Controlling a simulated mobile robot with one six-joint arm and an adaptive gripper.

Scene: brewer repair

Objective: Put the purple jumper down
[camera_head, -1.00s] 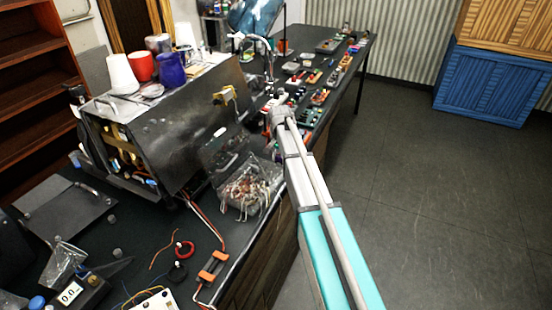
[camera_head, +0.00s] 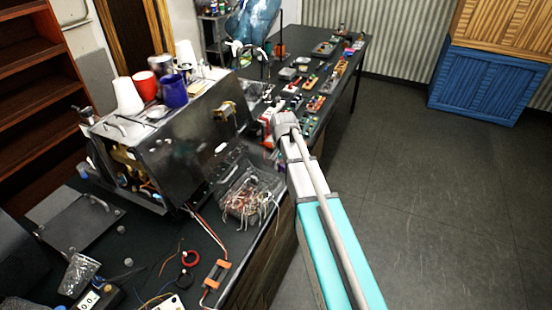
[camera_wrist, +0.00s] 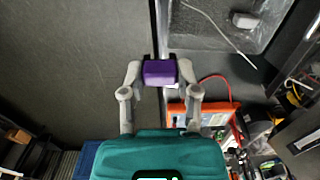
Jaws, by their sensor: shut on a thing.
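The purple jumper (camera_wrist: 159,72) is a small purple block in the wrist view. My gripper (camera_wrist: 162,74) is shut on it, with one fingertip at each side. In that view the jumper appears in line with the long edge of the bench, with dark floor on the left and the bench top on the right. Its height above the bench is hard to tell. In the head view my arm reaches along the bench's right edge, and the jumper and fingertips cannot be made out there.
An orange box (camera_wrist: 176,110) with a red wire lies near my gripper. A clear bag (camera_head: 248,192) of wires lies by the metal brewer (camera_head: 180,140), which has cups on top. Several small boards cover the far bench. The floor (camera_head: 420,200) at right is clear.

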